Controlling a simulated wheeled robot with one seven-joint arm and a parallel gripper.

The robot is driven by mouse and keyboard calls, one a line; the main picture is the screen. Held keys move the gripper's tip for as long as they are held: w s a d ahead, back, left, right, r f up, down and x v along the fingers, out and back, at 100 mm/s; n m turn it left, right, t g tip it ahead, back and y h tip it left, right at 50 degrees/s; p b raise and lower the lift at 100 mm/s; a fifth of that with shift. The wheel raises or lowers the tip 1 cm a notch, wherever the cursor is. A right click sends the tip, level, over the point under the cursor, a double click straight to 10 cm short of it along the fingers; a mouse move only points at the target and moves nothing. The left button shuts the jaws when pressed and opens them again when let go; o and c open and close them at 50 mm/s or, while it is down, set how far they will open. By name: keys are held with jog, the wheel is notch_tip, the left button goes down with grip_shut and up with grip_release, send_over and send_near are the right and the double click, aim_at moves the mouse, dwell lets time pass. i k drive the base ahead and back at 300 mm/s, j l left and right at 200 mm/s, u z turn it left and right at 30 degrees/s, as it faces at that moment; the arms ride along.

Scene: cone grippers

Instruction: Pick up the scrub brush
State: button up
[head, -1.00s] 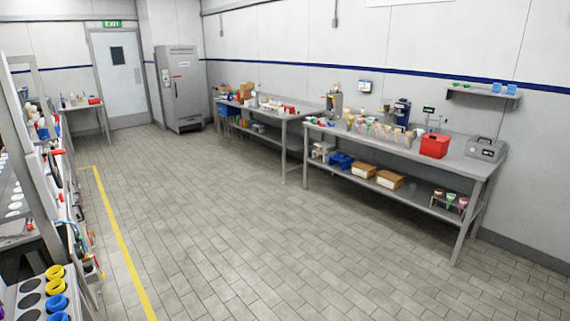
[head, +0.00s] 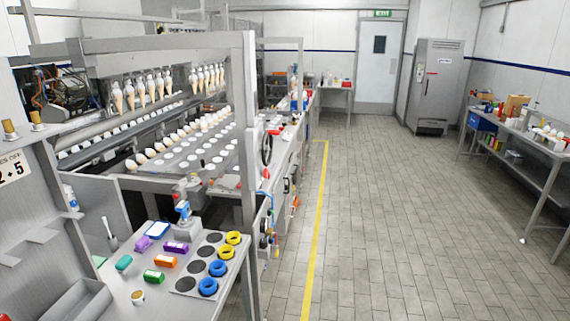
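I cannot say for certain which thing is the scrub brush. On the grey bench (head: 196,294) at the lower left lies a blue-and-white piece (head: 157,230) that may be a brush. A small tool with a pale handle and dark head (head: 109,234) stands at the bench's back left. Small coloured blocks lie between: a teal one (head: 124,263), a purple one (head: 176,247), an orange one (head: 167,262) and a green one (head: 153,276). My gripper is not in view.
Blue rings (head: 208,287) and yellow rings (head: 233,238) lie by dark discs on the bench. A cone machine (head: 190,150) stands behind it. A yellow line (head: 315,230) runs along the tiled floor (head: 400,220), which is clear. A grey cabinet (head: 433,85) stands at the back.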

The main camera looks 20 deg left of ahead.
aim_at(124, 262)
jog(key=i+u, duration=0.45)
jog(key=i, duration=0.15)
jog(key=i+l+u, duration=0.2)
jog(key=i+u, duration=0.25)
jog(key=i, duration=0.15)
jog(key=i+u, duration=0.15)
jog(key=u, duration=0.25)
jog(key=i+u, duration=0.15)
jog(key=u, duration=0.25)
jog(key=i+u, duration=0.15)
jog(key=u, duration=0.3)
jog(key=i+l+u, duration=0.1)
jog(key=u, duration=0.3)
jog(key=i+l+u, duration=0.1)
jog(key=l+u, duration=0.15)
jog(key=u, duration=0.15)
jog(key=i+l+u, duration=0.15)
jog(key=u, duration=0.2)
jog(key=i+l+u, duration=0.2)
jog(key=u, duration=0.2)
